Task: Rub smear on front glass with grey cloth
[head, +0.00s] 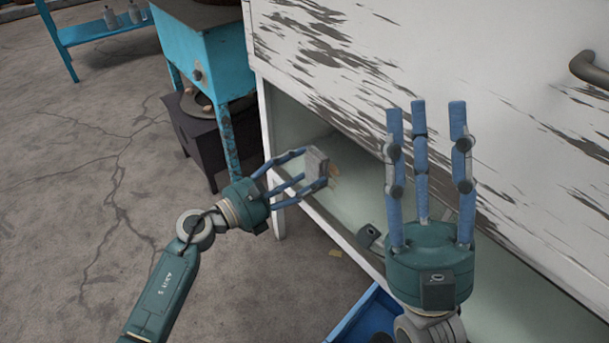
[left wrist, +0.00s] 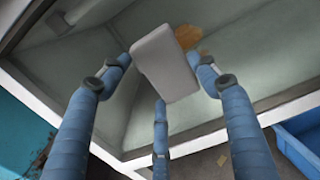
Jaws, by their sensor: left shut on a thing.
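My left gripper (head: 308,168) is shut on the folded grey cloth (head: 316,164) and holds it at the front glass (head: 354,182) of the cabinet. In the left wrist view the cloth (left wrist: 165,62) sits between the fingers. The brownish-orange smear (left wrist: 188,37) shows just beyond the cloth's upper right edge, partly hidden by it. In the head view a bit of the smear (head: 334,172) shows right beside the cloth. I cannot tell whether the cloth touches the glass. My right gripper (head: 430,110) is open and empty, fingers pointing up, before the cabinet.
The white cabinet (head: 400,50) with peeling paint has a grey handle (head: 590,68) at the right. A blue crate (head: 362,315) stands on the floor below. A turquoise stand (head: 205,50) and dark box (head: 195,125) are at the left. The cracked floor (head: 80,200) is mostly clear.

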